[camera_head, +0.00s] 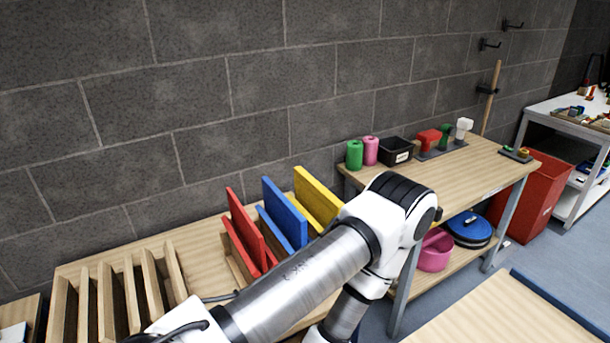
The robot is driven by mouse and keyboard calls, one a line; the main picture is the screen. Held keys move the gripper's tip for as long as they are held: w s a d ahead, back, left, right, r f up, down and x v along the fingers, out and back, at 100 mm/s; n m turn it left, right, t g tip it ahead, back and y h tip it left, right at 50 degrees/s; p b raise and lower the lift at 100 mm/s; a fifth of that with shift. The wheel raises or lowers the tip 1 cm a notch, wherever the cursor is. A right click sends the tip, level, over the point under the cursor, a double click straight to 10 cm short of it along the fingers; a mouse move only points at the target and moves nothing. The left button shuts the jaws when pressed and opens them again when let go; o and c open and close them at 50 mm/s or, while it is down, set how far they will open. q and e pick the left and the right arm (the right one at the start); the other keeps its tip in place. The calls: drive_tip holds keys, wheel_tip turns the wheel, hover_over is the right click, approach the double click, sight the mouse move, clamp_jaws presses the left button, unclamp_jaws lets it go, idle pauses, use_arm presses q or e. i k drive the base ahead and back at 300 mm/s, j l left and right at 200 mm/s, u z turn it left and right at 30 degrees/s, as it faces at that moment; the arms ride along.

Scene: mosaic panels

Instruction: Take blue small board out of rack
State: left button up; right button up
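Colored boards stand upright in a wooden rack on the table by the wall. A taller blue board (284,211) stands in the middle, with a smaller blue board (274,229) close in front of it. A taller red board (245,228) and a smaller red board (238,244) stand to the left. A yellow board (318,197) stands to the right. My white and silver arm crosses in front and hides the lower right part of the rack. Neither gripper is in view.
An empty wooden slotted rack (118,300) is at lower left. A workbench (455,174) at right carries green and pink spools, a black bin (396,151) and small tools. A red bin (535,195) stands beyond. A bare wooden tabletop (500,315) is at lower right.

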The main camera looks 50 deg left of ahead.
sight(291, 223)
drive_tip(key=u, duration=1.7)
